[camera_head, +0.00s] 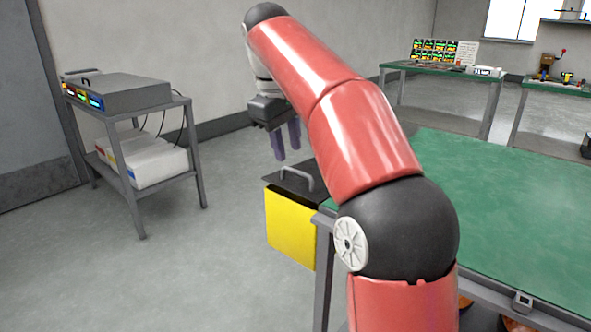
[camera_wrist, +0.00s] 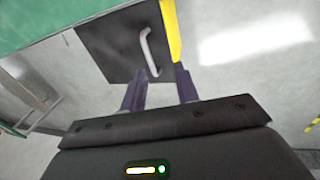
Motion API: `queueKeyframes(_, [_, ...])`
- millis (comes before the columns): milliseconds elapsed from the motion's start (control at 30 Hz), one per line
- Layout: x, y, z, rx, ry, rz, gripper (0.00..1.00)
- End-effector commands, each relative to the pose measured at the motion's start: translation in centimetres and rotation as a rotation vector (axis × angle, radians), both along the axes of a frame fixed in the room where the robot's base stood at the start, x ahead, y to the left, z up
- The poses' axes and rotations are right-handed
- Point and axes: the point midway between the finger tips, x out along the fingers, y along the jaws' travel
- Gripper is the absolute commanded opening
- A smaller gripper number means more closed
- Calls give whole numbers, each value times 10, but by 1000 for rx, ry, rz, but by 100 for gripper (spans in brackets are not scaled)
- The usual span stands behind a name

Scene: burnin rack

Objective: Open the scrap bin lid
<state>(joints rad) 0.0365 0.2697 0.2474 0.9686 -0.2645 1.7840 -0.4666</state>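The scrap bin is a yellow box (camera_head: 290,228) with a dark lid (camera_head: 283,180) and a grey bar handle (camera_head: 300,178), at the left end of the green-topped table. The lid lies shut on the bin. My gripper (camera_head: 287,157) is above the lid, fingers pointing down, apart from the handle as far as I can tell. In the wrist view, the dark lid (camera_wrist: 112,45), the handle (camera_wrist: 148,52) and a strip of the yellow bin (camera_wrist: 171,30) lie beyond my gripper (camera_wrist: 162,72). Its two purple fingers are spread with nothing between them. My arm hides part of the bin's right side.
The green table (camera_head: 510,190) stands right of the bin. A grey cart (camera_head: 140,115) with an instrument on top (camera_head: 118,93) stands at the left. Another bench (camera_head: 440,68) is at the back. The floor (camera_head: 200,265) between cart and bin is clear.

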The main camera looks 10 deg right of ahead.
Motion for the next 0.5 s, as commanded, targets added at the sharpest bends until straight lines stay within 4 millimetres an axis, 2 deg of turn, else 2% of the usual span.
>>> queueKeyframes(300, [-42, 2, -15, 11, -74, -63, 31])
queueKeyframes(500, [-61, 1, -26, 26, -107, -97, 31])
